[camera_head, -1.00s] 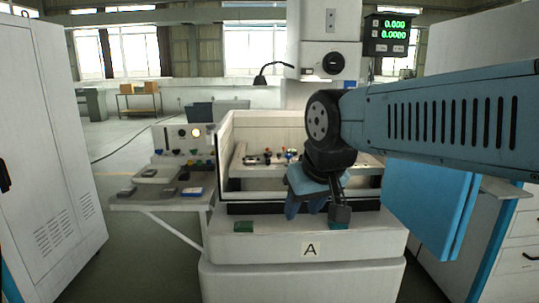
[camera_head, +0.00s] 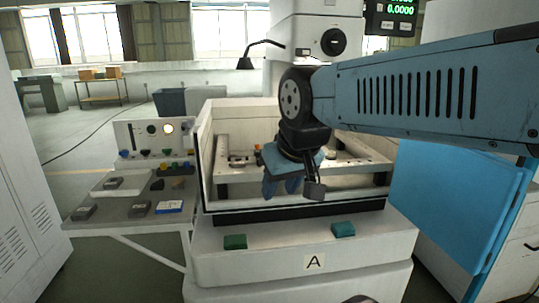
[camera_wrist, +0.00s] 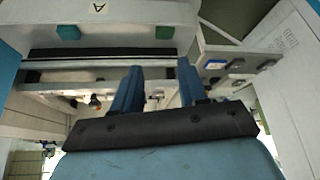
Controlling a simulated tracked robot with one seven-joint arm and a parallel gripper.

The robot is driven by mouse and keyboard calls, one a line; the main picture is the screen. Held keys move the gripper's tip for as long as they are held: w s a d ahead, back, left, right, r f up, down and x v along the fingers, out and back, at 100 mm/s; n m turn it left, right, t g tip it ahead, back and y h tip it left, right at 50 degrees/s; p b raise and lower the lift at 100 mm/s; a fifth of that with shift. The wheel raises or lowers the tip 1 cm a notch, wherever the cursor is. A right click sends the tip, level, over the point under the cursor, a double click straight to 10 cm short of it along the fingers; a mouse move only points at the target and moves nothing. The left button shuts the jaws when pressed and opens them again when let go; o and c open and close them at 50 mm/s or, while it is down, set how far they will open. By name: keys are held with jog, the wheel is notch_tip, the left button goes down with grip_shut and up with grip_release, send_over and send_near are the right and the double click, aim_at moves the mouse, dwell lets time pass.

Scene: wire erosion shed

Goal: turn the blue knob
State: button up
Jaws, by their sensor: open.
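A small blue knob (camera_head: 124,154) shows at the left end of the row on the control panel (camera_head: 133,131), left of the machine tank.
The white tank (camera_head: 207,165) stands behind my gripper. A side shelf (camera_head: 112,222) below the panel holds several small blocks. Two green blocks (camera_head: 235,242) (camera_head: 343,229) sit on the machine's front ledge. A tall white cabinet (camera_head: 22,200) stands at left; floor lies between.

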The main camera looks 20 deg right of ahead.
jog(key=shift+o, duration=1.3)
jog(key=shift+w+d, duration=0.25)
jog(key=shift+w, duration=0.05)
jog(key=shift+o, duration=0.7)
jog(key=w+d+t+h, duration=0.1)
jog(key=w+d, duration=0.2)
jog(key=w, duration=0.3)
jog(key=w+d+f+t+h, duration=0.1)
jog(key=w+d, duration=0.2)
jog(key=w, duration=0.3)
jog(key=shift+w+f+m+t, duration=0.2)
jog(key=shift+f+m+t, duration=0.1)
jog(key=shift+m, duration=0.1)
jog(key=w+d+f+t+y, duration=0.1)
jog(key=w+d+f+t, duration=0.45)
jog(key=w+d, duration=0.35)
jog(key=w+d+f+t, duration=0.4)
jog(key=w+d+f, duration=0.3)
jog(key=w+d, duration=0.2)
jog(key=w, duration=1.3)
jog(key=shift+w+d+f, duration=0.15)
jog(key=shift+n+y, duration=0.3)
jog(key=c, duration=1)
